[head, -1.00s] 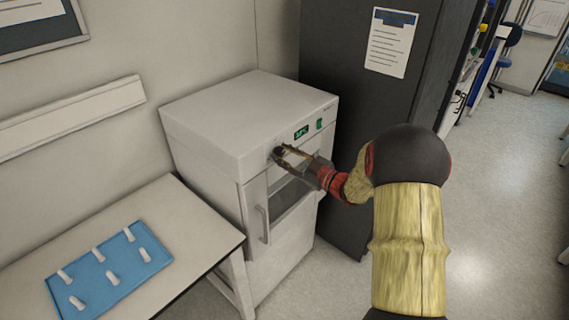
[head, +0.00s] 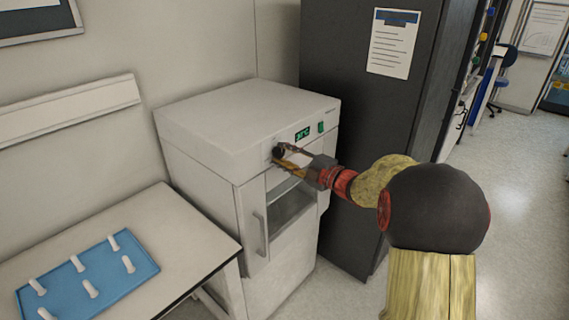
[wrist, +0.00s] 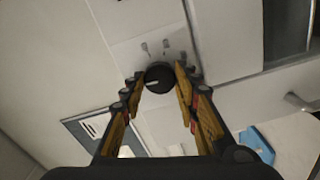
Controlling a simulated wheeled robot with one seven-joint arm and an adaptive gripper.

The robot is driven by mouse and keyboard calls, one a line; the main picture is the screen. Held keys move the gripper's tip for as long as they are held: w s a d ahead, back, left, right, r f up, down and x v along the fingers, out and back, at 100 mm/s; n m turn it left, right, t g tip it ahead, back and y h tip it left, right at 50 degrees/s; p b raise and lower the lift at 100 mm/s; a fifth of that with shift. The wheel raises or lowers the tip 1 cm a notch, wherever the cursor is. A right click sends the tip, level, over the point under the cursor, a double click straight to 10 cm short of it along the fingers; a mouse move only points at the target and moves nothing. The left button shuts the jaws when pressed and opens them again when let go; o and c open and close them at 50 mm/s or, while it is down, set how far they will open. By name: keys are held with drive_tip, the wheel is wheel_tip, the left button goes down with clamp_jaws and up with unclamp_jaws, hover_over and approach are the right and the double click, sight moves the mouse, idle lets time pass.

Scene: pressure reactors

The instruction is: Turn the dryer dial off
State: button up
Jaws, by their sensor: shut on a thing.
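The dryer (head: 235,135) is a white cabinet with a lit green display (head: 302,134) and a green switch (head: 321,127) on its front panel. Its black round dial (head: 278,152) is left of the display. In the wrist view the dial (wrist: 160,78) sits between my fingertips, with a pale pointer line towards the left. My gripper (head: 280,156) reaches in from the right and is shut on the dial. In the wrist view the fingers of my gripper (wrist: 161,82) lie on both sides of the dial.
The dryer door handle (head: 261,234) is below the dial. A white table (head: 190,225) with a blue mat (head: 60,290) holding several white pegs stands at the left. A dark cabinet (head: 365,120) with a posted sheet stands at the right. Floor at the far right is clear.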

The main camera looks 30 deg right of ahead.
drive_tip(key=shift+n+b, duration=0.5)
drive_tip(key=shift+n, duration=0.1)
drive_tip(key=o, duration=1.1)
drive_tip(key=shift+o, duration=0.2)
drive_tip(key=v, duration=1.2)
